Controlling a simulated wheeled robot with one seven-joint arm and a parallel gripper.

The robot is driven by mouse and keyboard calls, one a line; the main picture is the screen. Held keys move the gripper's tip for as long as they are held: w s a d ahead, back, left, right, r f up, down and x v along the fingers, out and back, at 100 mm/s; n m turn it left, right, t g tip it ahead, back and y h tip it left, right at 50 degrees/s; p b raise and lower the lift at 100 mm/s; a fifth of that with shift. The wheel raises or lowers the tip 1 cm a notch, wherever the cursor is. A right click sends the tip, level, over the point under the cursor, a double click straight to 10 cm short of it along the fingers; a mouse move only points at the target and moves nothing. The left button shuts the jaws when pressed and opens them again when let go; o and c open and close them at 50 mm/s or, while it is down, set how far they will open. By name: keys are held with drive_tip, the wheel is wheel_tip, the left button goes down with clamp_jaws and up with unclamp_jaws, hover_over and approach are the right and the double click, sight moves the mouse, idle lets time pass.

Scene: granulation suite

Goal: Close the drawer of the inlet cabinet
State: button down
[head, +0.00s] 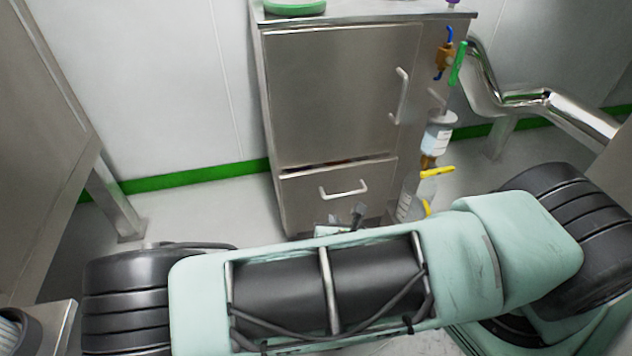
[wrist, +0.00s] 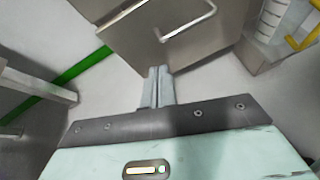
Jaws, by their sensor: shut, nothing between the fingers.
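The inlet cabinet (head: 341,90) is a steel unit with a door above and a drawer (head: 300,198) below, in the head view. A narrow dark gap with something reddish shows along the drawer's top edge, so the drawer stands slightly out. Its bar handle (head: 344,192) is on the front; it also shows at the top of the wrist view (wrist: 188,28). My gripper (wrist: 158,70) is shut and empty, its fingertips close to the lower edge of the drawer front. I cannot tell whether they touch. In the head view my arm hides most of the gripper.
Bottles with yellow handles (head: 433,172) hang or stand to the cabinet's right, near a green-handled valve (head: 458,63). A bent steel pipe (head: 520,95) runs further right. A steel leg (head: 118,195) stands at left. Floor (head: 205,215) left of the cabinet is clear.

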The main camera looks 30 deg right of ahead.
drive_tip(key=w+r+n+t+y, duration=0.1)
drive_tip(key=w+r+n+t, duration=0.1)
drive_tip(key=n, duration=0.2)
drive_tip(key=b, duration=0.4)
approach(314, 172)
drive_tip(key=w+f, duration=0.1)
drive_tip(key=w, duration=0.1)
drive_tip(key=w+d+f, duration=0.1)
drive_tip(key=w+f, duration=0.1)
drive_tip(key=shift+w+f, duration=0.3)
drive_tip(key=shift+w+d+r, duration=0.15)
drive_tip(key=shift+w+d, duration=0.1)
drive_tip(key=shift+w, duration=0.35)
drive_tip(key=shift+w+d+r, duration=0.1)
drive_tip(key=shift+w+d, duration=0.1)
drive_tip(key=shift+w, duration=0.6)
drive_tip(key=shift+w+d, duration=0.2)
drive_tip(key=shift+w, duration=0.6)
